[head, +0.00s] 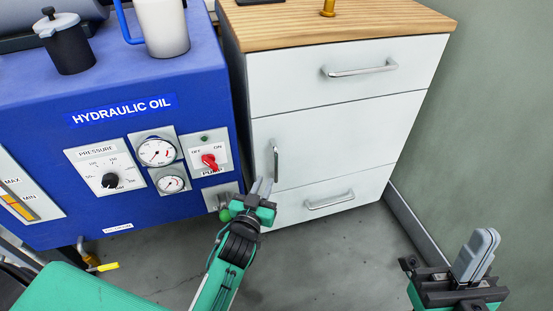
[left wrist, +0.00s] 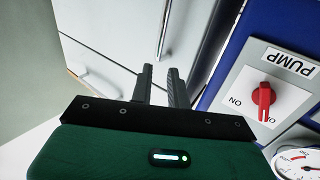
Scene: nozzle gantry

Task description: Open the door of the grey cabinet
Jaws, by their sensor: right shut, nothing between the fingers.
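The light grey cabinet (head: 310,127) has a wooden top, a drawer above, a door in the middle and a drawer below. The door (head: 340,140) looks closed. Its upright handle (head: 275,160) is at the door's left edge; it also shows in the left wrist view (left wrist: 165,28). My left gripper (head: 262,186) is open and empty, a little below the handle in the head view. In the left wrist view its fingers (left wrist: 162,76) point toward the handle, with no contact visible. My right gripper (head: 478,252) is shut and empty at the lower right, away from the cabinet.
The blue hydraulic oil unit (head: 110,215) stands close left of the cabinet, with a red pump switch (head: 209,161) near my left gripper. A wall (head: 500,120) is on the right. Grey floor (head: 330,255) in front of the cabinet is clear.

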